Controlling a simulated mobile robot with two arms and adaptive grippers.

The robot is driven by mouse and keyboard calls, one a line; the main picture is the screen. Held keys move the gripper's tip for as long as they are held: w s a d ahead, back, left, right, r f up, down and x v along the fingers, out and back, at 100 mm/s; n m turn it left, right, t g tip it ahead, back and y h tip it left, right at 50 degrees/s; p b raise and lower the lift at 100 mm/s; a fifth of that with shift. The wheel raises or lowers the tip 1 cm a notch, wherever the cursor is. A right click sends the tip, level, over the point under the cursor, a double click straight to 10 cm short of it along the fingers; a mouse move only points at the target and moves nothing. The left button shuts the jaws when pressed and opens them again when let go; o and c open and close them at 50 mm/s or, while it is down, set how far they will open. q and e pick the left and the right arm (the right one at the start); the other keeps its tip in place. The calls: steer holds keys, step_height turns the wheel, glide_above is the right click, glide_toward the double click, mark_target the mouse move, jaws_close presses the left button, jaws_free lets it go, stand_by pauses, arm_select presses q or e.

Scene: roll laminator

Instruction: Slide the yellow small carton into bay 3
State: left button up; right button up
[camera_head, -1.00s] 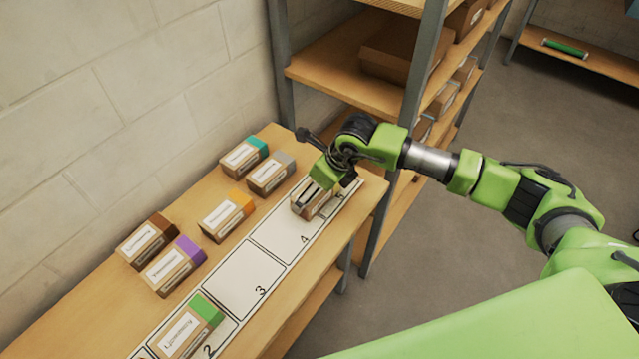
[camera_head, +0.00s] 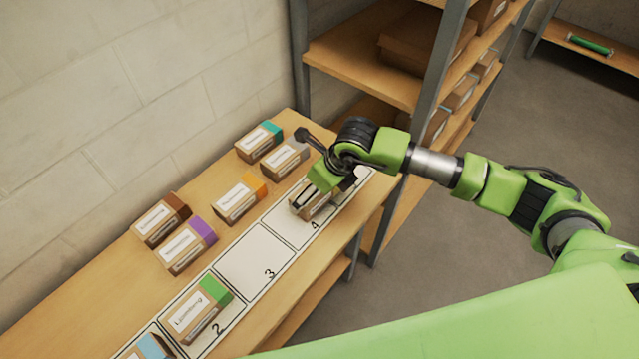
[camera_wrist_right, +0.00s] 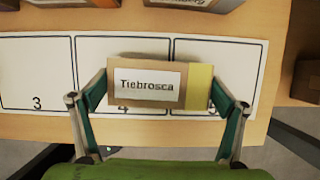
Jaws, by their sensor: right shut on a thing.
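The yellow small carton, a brown box with a yellow end and a white label reading "Tiebrosca" (camera_wrist_right: 145,84), is held between the fingers of my right gripper (camera_wrist_right: 160,100). In the wrist view it covers much of bay 4 (camera_wrist_right: 122,47) and reaches over part of bay 5 (camera_wrist_right: 240,60). I cannot tell whether it touches the mat. In the head view my right gripper (camera_head: 322,190) partly hides the carton (camera_head: 308,208). Bay 3 (camera_head: 250,262) is empty, beside bay 4 on the near-left side. My left gripper is not in view.
Purple (camera_head: 187,247), brown (camera_head: 160,220), orange (camera_head: 238,200), grey (camera_head: 284,157) and teal (camera_head: 258,142) cartons stand behind the strip. A shelf post (camera_head: 425,100) rises beyond the table.

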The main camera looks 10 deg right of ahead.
steer(key=shift+s+a, duration=0.95)
steer(key=shift+a, duration=0.3)
steer(key=shift+s+a, duration=0.95)
steer(key=shift+a, duration=0.3)
steer(key=shift+s+a, duration=0.95)
steer(key=shift+a, duration=0.3)
steer(key=shift+s+a+b, duration=0.3)
steer(key=shift+s+a, duration=0.9)
steer(key=shift+a, duration=0.35)
steer(key=shift+s+a+b, duration=0.25)
steer(key=shift+s+a, duration=0.9)
steer(key=shift+a, duration=0.45)
steer(key=shift+s+a+b, duration=0.3)
steer(key=shift+s+a, duration=0.9)
steer(key=shift+a, duration=0.35)
steer(key=o, duration=1.1)
steer(key=shift+w, duration=0.1)
step_height(320, 180, up, 6)
steer(key=p, duration=0.3)
